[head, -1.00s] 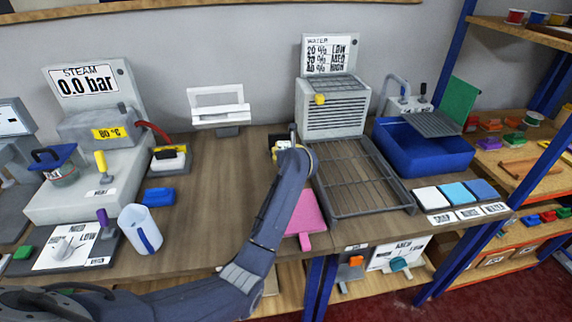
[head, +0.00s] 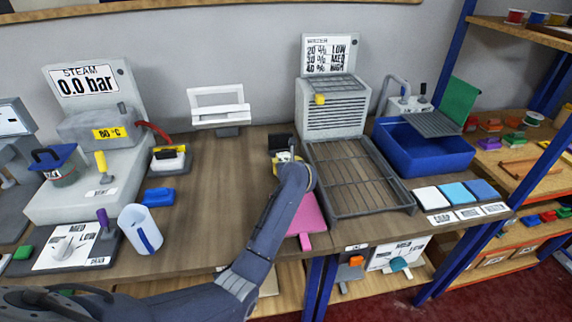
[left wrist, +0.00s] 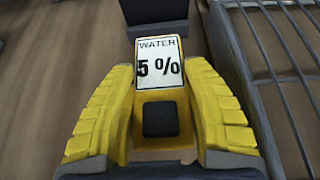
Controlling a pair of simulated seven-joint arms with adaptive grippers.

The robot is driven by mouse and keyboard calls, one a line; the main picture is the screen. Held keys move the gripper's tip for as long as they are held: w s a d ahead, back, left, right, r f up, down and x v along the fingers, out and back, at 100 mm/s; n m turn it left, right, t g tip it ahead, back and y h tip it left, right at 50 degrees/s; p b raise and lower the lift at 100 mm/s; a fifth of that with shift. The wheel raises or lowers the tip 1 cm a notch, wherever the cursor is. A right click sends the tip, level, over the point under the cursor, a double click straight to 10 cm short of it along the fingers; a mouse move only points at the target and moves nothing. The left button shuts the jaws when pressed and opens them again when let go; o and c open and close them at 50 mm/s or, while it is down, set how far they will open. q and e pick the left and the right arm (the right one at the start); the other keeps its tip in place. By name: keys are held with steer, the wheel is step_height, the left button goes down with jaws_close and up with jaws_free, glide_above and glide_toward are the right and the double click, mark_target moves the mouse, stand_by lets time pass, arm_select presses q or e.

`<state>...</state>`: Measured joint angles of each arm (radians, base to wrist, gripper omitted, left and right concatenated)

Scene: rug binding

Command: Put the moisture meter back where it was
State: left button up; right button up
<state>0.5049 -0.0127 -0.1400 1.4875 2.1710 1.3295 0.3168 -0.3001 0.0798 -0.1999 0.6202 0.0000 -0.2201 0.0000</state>
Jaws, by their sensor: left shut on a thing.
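The moisture meter (left wrist: 160,80) is yellow, with a white display reading WATER 5 % and a black square button. My left gripper (left wrist: 160,118) is shut on it, with the yellow ribbed sides between or along the fingers. In the head view my left gripper (head: 285,158) is at the back middle of the bench, just left of the wire rack, and mostly hides the meter. A dark grey block (left wrist: 155,10) lies just beyond the display end in the left wrist view; I cannot tell whether the meter touches it. My right gripper is not in view.
The wire drying rack (head: 352,172) and the white heater box (head: 333,108) stand close to the right. A pink paddle (head: 306,217) lies near the front edge.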

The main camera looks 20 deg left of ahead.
arm_select(q)
steer(key=shift+f, duration=0.1)
steer(key=o, duration=1.4)
steer(key=v, duration=1.2)
